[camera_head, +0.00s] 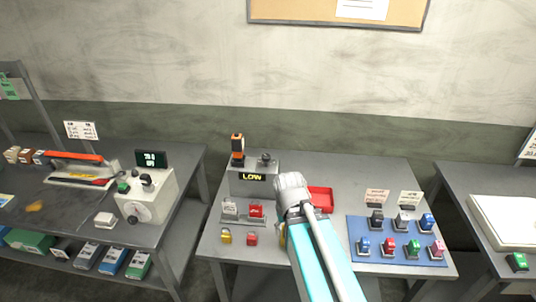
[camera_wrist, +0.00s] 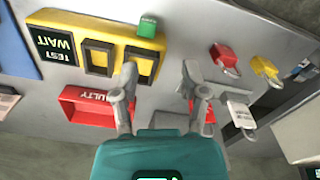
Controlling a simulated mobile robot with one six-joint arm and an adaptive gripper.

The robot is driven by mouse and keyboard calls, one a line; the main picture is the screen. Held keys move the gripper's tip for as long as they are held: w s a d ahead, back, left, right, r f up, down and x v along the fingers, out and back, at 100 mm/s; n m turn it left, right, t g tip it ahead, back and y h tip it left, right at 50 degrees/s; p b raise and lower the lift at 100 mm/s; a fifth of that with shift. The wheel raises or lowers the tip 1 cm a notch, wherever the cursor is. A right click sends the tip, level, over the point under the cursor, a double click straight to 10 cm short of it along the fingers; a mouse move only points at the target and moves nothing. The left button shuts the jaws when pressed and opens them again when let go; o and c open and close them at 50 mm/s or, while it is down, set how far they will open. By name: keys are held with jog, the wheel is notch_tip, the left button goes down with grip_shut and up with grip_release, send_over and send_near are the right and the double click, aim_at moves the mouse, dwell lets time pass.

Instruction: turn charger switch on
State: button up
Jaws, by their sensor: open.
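A grey box (camera_head: 254,178) with a lit "LOW" display stands at the back left of the middle table; it looks like the charger. An orange and black battery-like block (camera_head: 238,149) stands on its top left. A small black part (camera_head: 266,159), perhaps the switch, is on its top right; its setting is too small to read. My gripper (camera_wrist: 160,75) is open and empty in the wrist view, over the table near a yellow tester (camera_wrist: 105,50) with two dark slots. In the head view my arm hides the fingers, right of and in front of the box.
A red tray (camera_head: 320,200) lies beside my arm. Red (camera_head: 251,239) and yellow (camera_head: 226,236) padlocks lie at the front left. A blue mat (camera_head: 375,262) with several coloured blocks is at right. Another bench (camera_head: 75,215) with a white device stands left.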

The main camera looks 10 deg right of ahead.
jog(key=o, duration=0.3)
jog(key=shift+r, duration=0.1)
jog(key=shift+o, duration=0.5)
jog(key=shift+w+r, duration=0.1)
jog(key=shift+w, duration=0.1)
notch_tip(320, 180, up, 21)
jog(key=n+p, duration=2.1)
jog(key=n, duration=0.2)
send_over(266, 156)
jog(key=shift+w+d+n, duration=0.1)
jog(key=shift+n, duration=0.2)
jog(key=shift+f, duration=0.35)
notch_tip(266, 156, down, 13)
jog(key=b, duration=1.3)
jog(key=shift+f+b, duration=0.2)
jog(key=shift+b, duration=0.15)
jog(key=shift+c, duration=0.3)
